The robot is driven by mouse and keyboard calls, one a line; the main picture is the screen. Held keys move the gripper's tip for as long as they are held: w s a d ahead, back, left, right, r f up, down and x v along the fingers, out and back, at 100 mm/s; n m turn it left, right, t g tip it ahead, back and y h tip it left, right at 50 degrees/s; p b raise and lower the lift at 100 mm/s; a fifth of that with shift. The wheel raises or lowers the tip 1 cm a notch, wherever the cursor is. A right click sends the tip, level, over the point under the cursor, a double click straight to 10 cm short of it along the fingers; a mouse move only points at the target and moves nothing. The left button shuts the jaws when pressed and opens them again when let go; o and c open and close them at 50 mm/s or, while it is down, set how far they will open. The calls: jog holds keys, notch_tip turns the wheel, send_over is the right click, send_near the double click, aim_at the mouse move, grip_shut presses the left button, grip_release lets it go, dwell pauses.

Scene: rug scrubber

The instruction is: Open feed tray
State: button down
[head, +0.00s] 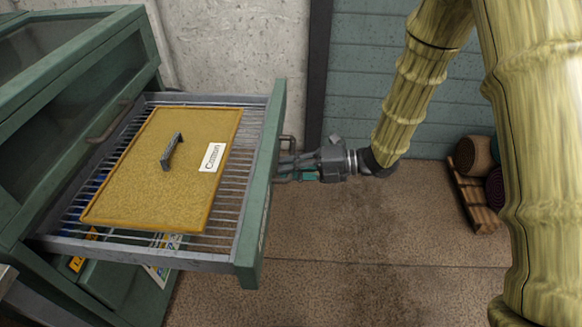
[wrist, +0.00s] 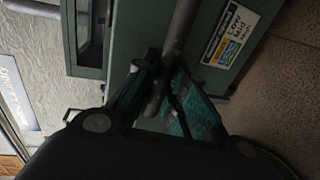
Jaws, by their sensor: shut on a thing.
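The feed tray (head: 250,207) is a green-fronted drawer with a wire-grid bottom. In the head view it is pulled well out of the green cabinet (head: 70,60). My gripper (head: 285,167) is at the outer face of the tray front. In the wrist view its fingers (wrist: 160,85) are closed around the grey bar handle (wrist: 181,30) of the tray. The handle's far end is partly hidden by the fingers.
A wooden rack (head: 472,195) with rolled items stands on the floor at the right. A concrete wall (head: 235,45) and blue-grey planks (head: 360,70) are behind. The brown floor (head: 350,250) in front of the tray is clear. A label sheet (wrist: 228,32) is on the tray front.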

jog(key=shift+d+f, duration=0.1)
jog(key=c, duration=1.5)
grip_release()
jog(key=shift+o, duration=0.2)
jog(key=v, duration=1.2)
